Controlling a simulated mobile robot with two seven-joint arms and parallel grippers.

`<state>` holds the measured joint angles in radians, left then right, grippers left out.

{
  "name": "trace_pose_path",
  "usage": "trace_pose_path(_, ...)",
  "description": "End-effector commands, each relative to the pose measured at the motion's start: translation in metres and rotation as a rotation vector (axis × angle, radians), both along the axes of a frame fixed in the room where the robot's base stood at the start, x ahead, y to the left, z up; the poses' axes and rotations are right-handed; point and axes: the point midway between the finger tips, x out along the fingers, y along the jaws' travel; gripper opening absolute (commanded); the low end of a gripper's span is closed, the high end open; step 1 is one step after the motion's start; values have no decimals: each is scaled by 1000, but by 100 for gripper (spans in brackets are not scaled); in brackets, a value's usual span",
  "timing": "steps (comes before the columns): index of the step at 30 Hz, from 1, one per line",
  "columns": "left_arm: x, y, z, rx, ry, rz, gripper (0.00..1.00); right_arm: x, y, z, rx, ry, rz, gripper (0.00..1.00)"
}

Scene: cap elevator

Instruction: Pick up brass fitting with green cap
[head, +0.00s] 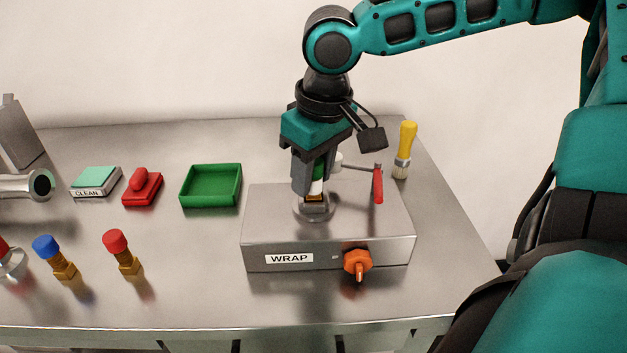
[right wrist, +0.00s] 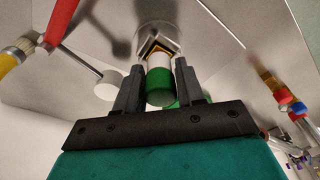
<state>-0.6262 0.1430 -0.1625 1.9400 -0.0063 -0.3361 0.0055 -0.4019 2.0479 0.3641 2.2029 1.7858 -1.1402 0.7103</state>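The brass fitting with the green cap stands upright in a socket on top of the metal box labelled WRAP (head: 262,232). Its green cap (right wrist: 160,88) and a white band (right wrist: 158,62) below it show between my right fingers in the right wrist view; the brass part (right wrist: 155,46) is at the socket. My right gripper (head: 315,188) points down over the box, with one finger on each side of the fitting. Thin gaps seem to show between the fingers and the cap. In the head view the fingers hide much of the cap. My left gripper is not in view.
A red-handled lever (head: 378,185) and an orange knob (head: 358,262) are on the box. A yellow-handled brush (head: 405,150) stands behind right. Left are a green tray (head: 210,203), red stamp-like block (head: 143,187), CLEAN pad (head: 96,182), and red-capped (head: 117,243) and blue-capped (head: 47,248) fittings.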

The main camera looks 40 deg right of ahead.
Motion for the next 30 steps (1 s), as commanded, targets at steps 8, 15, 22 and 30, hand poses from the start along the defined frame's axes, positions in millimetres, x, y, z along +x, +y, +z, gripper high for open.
trace_pose_path(8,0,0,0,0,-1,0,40,0,0,0,0,0,0,11)
trace_pose_path(15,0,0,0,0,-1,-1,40,0,0,0,0,-1,0,0)
trace_pose_path(22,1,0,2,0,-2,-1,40,1,0,5,0,-2,0,0)
trace_pose_path(30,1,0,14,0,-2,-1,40,1,0,45,-1,-6,0,0)
